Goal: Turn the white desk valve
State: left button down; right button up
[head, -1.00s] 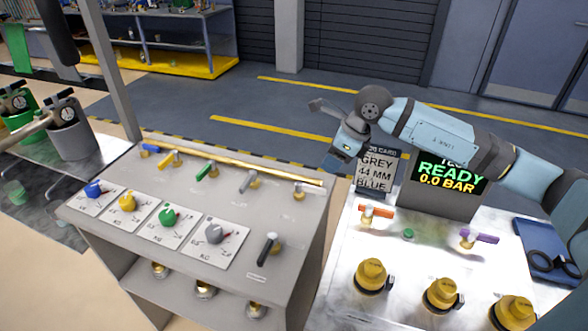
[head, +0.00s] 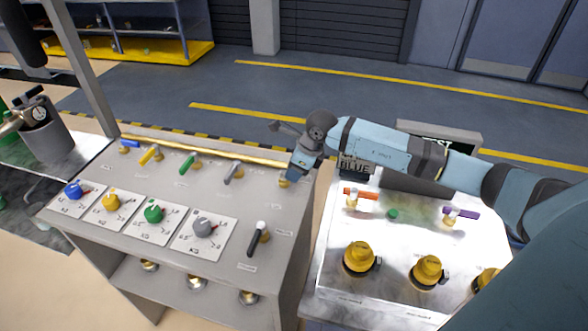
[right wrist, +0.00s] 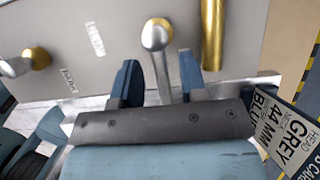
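The white desk valve (right wrist: 157,36) shows in the right wrist view, with a pale round hub on a brass stem and a pale lever running back between my fingers. My right gripper (right wrist: 158,72) is open, one dark blue finger on each side of the lever, with visible gaps. In the head view my right gripper (head: 291,178) is at the right end of the desk's back valve row and hides most of this valve. My left gripper is not in view.
The grey desk (head: 130,200) also carries blue, yellow, green and grey valves, several knobs and a black-handled lever (head: 258,238). A brass pipe (head: 215,151) runs behind the row. A sign card (right wrist: 290,130) and bench (head: 335,255) are close right.

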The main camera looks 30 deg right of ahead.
jog(key=shift+w+a+f, duration=0.1)
jog(key=shift+a+f, duration=0.05)
jog(key=shift+f, duration=0.3)
jog(key=shift+c, duration=0.2)
grip_shut()
